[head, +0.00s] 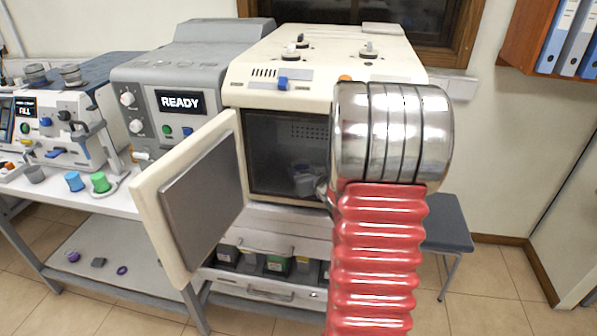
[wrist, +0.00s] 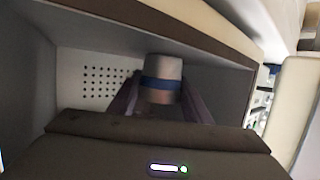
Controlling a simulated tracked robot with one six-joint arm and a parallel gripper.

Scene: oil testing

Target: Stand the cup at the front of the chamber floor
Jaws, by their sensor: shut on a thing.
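The cup (wrist: 163,72) is pale grey with a blue band. In the wrist view it sits between the two fingers of my gripper (wrist: 160,98), which is shut on it. The cup looks roughly upright with a slight tilt. I cannot tell whether its base touches the floor, as my gripper hides it. The chamber (head: 275,150) is a cream box with a dark interior, and its door (head: 195,195) is swung open to the left. In the head view a pale shape inside, probably the cup (head: 304,180), shows dimly beside my arm, which covers the right of the opening.
The chamber's perforated back wall (wrist: 100,82) is behind the cup. Its side walls and ceiling close in around my gripper. A grey machine (head: 180,105) reading READY stands to the left. A stool (head: 447,222) is at right.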

